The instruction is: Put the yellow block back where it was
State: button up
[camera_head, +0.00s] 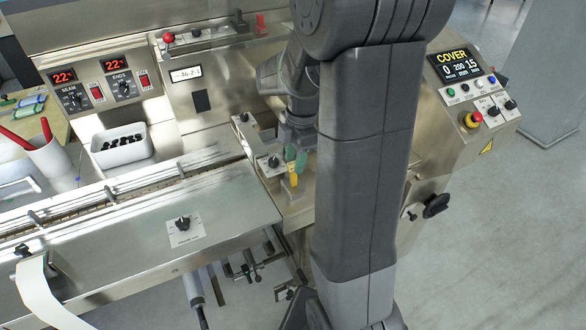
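My gripper (295,157) hangs over the metal deck in the middle of the machine, partly hidden by my large grey arm. Two small green parts show at its lower end, with a narrow gap between them. A small yellow block (293,180) shows directly below these green parts, upright or nearly so. The block and the gripper overlap in the picture, and I cannot tell whether the fingers are closed on it or only above it. I also cannot tell whether the block touches the deck.
A knob box (272,164) stands close left of the gripper. The long infeed conveyor (110,195) runs left. A white bin (119,146) holds black parts. A control panel (465,80) with a red stop button is at right. My arm hides the deck's right part.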

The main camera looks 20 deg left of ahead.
jog(key=r, duration=0.7)
jog(key=shift+w+d+r, duration=0.1)
jog(key=shift+w+d, duration=0.15)
jog(key=shift+w, duration=0.1)
dwell(0.9)
